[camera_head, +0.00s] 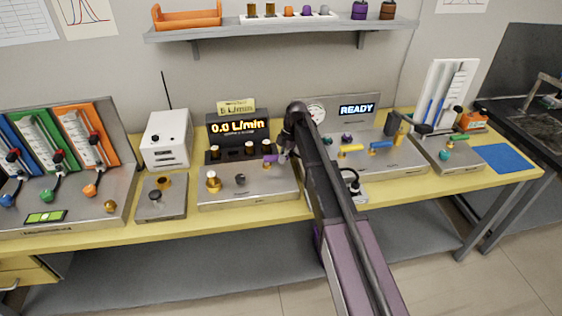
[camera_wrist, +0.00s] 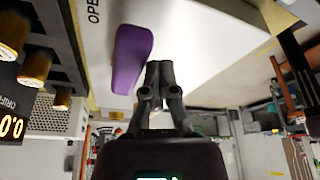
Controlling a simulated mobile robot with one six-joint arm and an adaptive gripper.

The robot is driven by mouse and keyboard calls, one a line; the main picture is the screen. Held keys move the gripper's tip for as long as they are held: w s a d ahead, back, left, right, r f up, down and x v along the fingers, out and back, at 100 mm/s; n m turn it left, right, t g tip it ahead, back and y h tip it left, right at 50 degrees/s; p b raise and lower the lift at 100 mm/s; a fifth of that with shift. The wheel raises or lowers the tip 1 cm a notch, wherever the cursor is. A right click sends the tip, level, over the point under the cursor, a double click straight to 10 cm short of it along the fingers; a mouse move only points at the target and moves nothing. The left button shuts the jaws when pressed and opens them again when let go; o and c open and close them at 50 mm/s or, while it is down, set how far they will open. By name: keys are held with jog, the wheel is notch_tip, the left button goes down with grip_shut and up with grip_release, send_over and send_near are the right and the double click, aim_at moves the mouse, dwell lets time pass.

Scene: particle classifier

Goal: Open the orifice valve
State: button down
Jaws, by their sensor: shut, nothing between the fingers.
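A purple lever handle (camera_head: 270,159), which looks like the orifice valve's, is on the grey flow unit (camera_head: 245,188) below the orange 0.0 L/min display (camera_head: 238,127). In the wrist view the purple handle (camera_wrist: 132,58) lies beside lettering that reads "OPE", cut off by the frame edge. My gripper (camera_wrist: 160,68) is shut and empty, its fingertips just right of the handle. I cannot tell whether they touch it. In the head view my gripper (camera_head: 283,157) is at the handle's right end, and my wrist hides part of the panel there.
Brass knobs (camera_head: 213,182) and brass-capped fittings (camera_head: 248,149) stand left of the handle on the flow unit. A white box with an antenna (camera_head: 167,138) stands left.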

jog(key=shift+w+d+r, duration=0.1)
jog(key=shift+w, duration=0.4)
jog(key=shift+s, duration=0.1)
dwell(0.3)
jog(key=shift+s+d, duration=0.2)
jog(key=shift+s, duration=0.35)
jog(key=s, duration=0.3)
jog(key=shift+s+d, duration=0.35)
jog(key=shift+s, duration=0.05)
jog(key=shift+w+a+r+p, duration=0.1)
jog(key=shift+w+r+p, duration=0.25)
jog(key=shift+r+p, duration=0.4)
jog(key=shift+w+a+r+p, duration=0.1)
jog(key=shift+w+r+p, duration=0.4)
jog(key=shift+p, duration=0.2)
jog(key=shift+r+p, duration=0.7)
jog(key=shift+r, duration=0.2)
jog(key=r+p, duration=0.1)
jog(key=w+r+p, duration=0.1)
jog(key=r+p, duration=0.1)
jog(key=w+r+p, duration=0.1)
jog(key=r+p, duration=0.1)
jog(key=shift+a, duration=0.3)
